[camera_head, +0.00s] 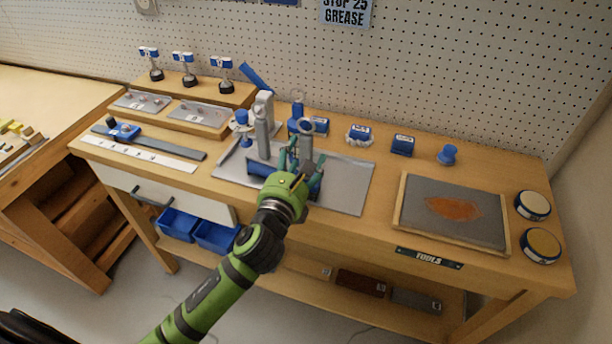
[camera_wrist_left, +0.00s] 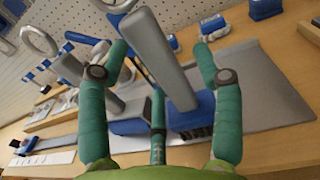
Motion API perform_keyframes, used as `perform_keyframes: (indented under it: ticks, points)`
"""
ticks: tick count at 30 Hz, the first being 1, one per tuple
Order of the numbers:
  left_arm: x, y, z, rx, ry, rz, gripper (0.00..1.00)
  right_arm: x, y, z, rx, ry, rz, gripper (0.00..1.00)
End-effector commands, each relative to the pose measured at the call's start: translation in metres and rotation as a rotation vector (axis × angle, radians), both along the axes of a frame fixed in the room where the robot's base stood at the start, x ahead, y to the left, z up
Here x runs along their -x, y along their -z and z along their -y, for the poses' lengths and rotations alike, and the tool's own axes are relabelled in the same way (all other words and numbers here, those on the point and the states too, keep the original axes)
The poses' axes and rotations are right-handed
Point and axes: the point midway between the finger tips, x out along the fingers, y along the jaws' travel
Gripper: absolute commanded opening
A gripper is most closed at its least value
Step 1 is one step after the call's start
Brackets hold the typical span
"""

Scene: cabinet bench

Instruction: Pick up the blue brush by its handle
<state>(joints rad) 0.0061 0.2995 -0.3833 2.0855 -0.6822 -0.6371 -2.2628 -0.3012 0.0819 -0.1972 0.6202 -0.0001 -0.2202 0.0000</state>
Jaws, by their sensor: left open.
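The blue brush (camera_wrist_left: 199,110) stands on the grey metal plate (camera_head: 350,189), its blue block with dark bristles low and its grey handle rising, slightly tilted in the left wrist view. In the head view its handle (camera_head: 306,144) appears to rise to a ring at my left gripper. My left gripper (camera_head: 301,160) is open, its teal fingers on either side of the handle, with a gap visible in the left wrist view (camera_wrist_left: 160,50). Whether any finger touches it I cannot tell. The gripper hides much of the brush in the head view. My right gripper is out of view.
A grey upright (camera_head: 263,125) and a blue block (camera_head: 258,169) stand close on the left. Blue-topped items line the back. A framed panel with an orange stain (camera_head: 452,208) and two round tins (camera_head: 533,205) lie on the right. The pegboard wall is behind.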

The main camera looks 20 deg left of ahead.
Motion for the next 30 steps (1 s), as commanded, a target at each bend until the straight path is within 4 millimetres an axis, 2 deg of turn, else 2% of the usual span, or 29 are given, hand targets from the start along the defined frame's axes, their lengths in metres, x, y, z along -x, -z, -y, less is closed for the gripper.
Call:
perform_keyframes:
  ticks: [3, 11, 14, 15, 16, 26, 30]
  points:
    - [-0.0128, -0.0008, -0.0007, 0.000, -0.001, 0.000, 0.66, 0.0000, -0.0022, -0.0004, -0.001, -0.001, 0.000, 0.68]
    - [-0.0151, 0.0002, -0.0005, 0.001, 0.000, -0.001, 0.66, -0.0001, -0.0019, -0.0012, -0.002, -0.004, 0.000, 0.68]
    - [-0.0150, 0.0002, -0.0005, 0.001, 0.000, -0.001, 0.30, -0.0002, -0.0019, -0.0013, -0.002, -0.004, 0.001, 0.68]
    - [-0.0149, 0.0003, -0.0006, 0.001, 0.000, -0.001, 0.14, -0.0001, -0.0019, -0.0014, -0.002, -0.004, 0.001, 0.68]
    - [-0.0149, 0.0003, -0.0006, 0.001, 0.000, -0.001, 0.02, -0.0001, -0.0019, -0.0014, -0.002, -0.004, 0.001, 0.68]
    - [-0.0149, -0.0009, -0.0007, 0.001, 0.000, 0.001, 0.00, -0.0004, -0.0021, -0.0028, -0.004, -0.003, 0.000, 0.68]
    - [-0.0151, -0.0072, -0.0010, 0.000, -0.001, 0.002, 0.00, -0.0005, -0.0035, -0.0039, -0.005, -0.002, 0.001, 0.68]
